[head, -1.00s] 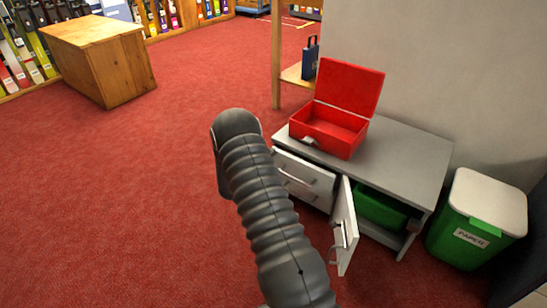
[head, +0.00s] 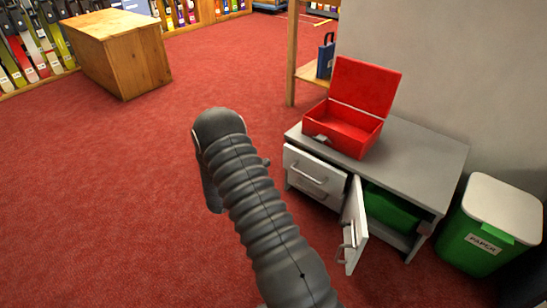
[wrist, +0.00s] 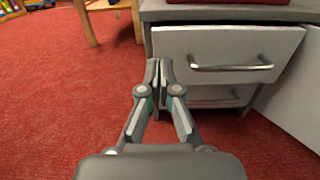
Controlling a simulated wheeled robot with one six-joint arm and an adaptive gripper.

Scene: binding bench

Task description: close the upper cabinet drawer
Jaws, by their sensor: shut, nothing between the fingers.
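The grey cabinet (head: 430,152) stands against the wall. Its upper drawer (head: 300,161) has a pale front with a bar handle and appears to stick out a little, with a dark gap under the top. In the wrist view the upper drawer (wrist: 235,45) fills the upper right, its handle facing me. My gripper (wrist: 160,68) is shut and empty, its fingertips in front of the drawer's left edge. I cannot tell whether they touch it. In the head view my arm hides the gripper.
A lower drawer (wrist: 212,96) sits beneath. The cabinet door (head: 354,225) stands open beside the drawers, with a green bin (head: 390,208) inside. An open red box (head: 345,128) is on top. A white-lidded paper bin (head: 478,242) is at the right.

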